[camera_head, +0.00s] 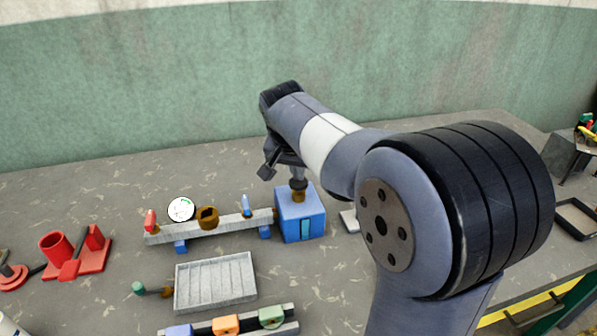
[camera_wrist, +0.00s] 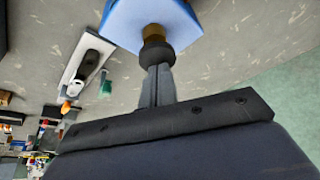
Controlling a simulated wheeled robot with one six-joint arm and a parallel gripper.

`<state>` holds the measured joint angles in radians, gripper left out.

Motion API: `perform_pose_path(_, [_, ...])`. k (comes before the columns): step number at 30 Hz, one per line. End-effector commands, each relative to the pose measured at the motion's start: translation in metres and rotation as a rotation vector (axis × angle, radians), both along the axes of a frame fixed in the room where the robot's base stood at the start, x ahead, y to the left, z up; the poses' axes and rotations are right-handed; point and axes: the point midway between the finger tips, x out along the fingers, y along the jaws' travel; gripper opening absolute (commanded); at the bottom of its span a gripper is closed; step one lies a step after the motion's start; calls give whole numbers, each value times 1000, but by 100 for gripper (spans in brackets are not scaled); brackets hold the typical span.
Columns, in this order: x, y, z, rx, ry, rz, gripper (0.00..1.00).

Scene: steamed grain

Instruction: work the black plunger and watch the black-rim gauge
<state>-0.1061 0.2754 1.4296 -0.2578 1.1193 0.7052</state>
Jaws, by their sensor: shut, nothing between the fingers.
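The black plunger (camera_head: 298,184) stands on a brass collar on top of the blue box (camera_head: 301,216). In the wrist view the plunger's round black knob (camera_wrist: 157,53) sits on its brass collar, with the blue box (camera_wrist: 128,22) beyond. My gripper (camera_head: 297,174) is shut and empty, directly above the knob. In the wrist view my closed fingertips (camera_wrist: 158,68) meet the knob's near side; I cannot tell whether they press on it.
A grey rail (camera_head: 218,231) carries a red lever (camera_head: 150,221), a brass fitting (camera_head: 207,217) and a blue lever (camera_head: 246,206). In front lie a grey ribbed tray (camera_head: 215,282) and a green-knobbed valve (camera_head: 139,288). Red fixtures (camera_head: 75,253) stand left. My arm hides the table's right middle.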

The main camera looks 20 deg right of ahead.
Motion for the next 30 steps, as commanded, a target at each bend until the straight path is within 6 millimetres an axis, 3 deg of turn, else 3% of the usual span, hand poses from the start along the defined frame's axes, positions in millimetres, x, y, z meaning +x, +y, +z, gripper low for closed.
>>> perform_pose_path(5, [-1, 0, 6, 0, 5, 0, 0])
perform_pose_path(24, [0, 0, 72, 0, 2, 0, 0])
perform_pose_path(30, [0, 0, 76, 0, 2, 0, 0])
